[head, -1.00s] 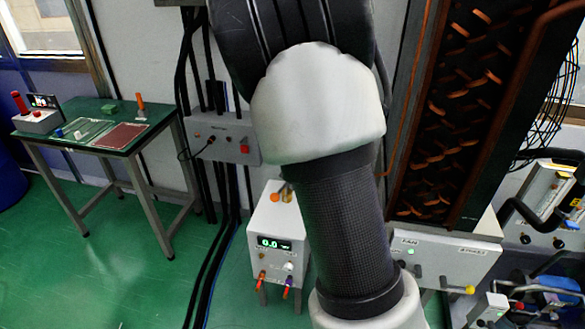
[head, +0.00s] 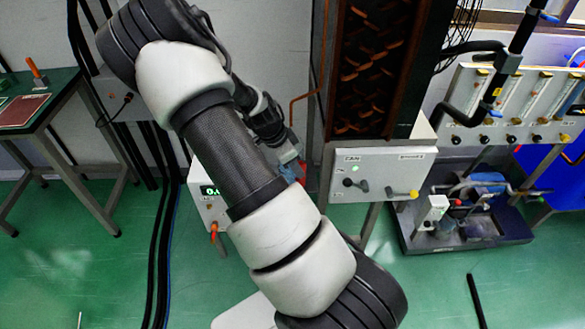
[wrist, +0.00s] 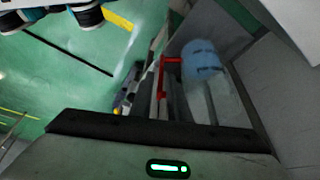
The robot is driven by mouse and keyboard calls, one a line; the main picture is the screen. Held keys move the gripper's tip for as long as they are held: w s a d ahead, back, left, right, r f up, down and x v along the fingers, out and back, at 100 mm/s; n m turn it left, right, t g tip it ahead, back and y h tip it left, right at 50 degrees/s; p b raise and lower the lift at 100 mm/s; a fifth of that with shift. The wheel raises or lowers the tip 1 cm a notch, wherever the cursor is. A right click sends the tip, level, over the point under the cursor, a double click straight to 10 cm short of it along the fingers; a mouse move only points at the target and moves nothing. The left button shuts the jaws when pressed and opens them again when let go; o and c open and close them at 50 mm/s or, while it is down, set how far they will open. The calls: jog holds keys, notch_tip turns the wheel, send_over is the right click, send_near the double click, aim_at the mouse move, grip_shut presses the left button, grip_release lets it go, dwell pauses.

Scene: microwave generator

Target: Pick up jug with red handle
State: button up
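The jug with red handle (wrist: 203,57) is clear, with a blue round end, and fills the upper right of the wrist view; its red handle faces left. In the head view the jug (head: 287,153) is small and partly hidden by my arm, with red at its lower right. My gripper (wrist: 188,90) overlaps the jug, with dark fingers along its clear body, and appears shut on it. The exact finger contact is hard to see. The jug looks tilted and off the floor.
A white control box (head: 383,175) under the dark coil cabinet stands just right of the jug. The white generator box (head: 208,205) is left, behind my arm. A dark tray of equipment (head: 470,225) is further right. Green floor is open in front.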

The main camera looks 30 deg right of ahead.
jog(key=x, duration=0.2)
jog(key=b+x, duration=0.1)
jog(key=x, duration=0.2)
jog(key=shift+w+a+f, duration=0.1)
jog(key=shift+a+f, duration=0.05)
jog(key=shift+f, duration=0.3)
jog(key=shift+r, duration=0.1)
grip_shut()
dwell(1.0)
